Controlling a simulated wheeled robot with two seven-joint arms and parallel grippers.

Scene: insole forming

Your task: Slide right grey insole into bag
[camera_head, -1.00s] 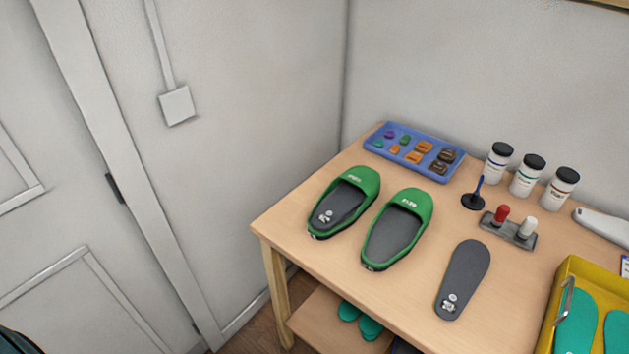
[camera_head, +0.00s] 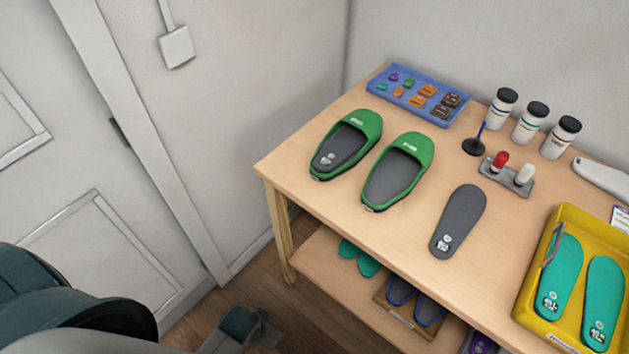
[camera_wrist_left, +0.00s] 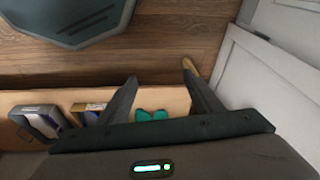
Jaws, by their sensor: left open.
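A grey insole (camera_head: 459,221) lies flat on the wooden table, right of the two green slippers. The left green slipper (camera_head: 347,144) has a dark insole with a white print inside. The right green slipper (camera_head: 398,171) has a dark grey inside with no print that I can see. No bag that I can make out is in view. My left gripper (camera_wrist_left: 160,88) is open and empty in the left wrist view, with the lower shelf beyond its fingers. My right gripper is not in view.
A yellow tray (camera_head: 529,307) holding two teal insoles stands at the table's right. A blue tray of small pieces (camera_head: 418,98), several bottles and a stamp (camera_head: 474,146) stand behind. The lower shelf (camera_head: 325,262) carries footwear. Bare tabletop lies along the front edge.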

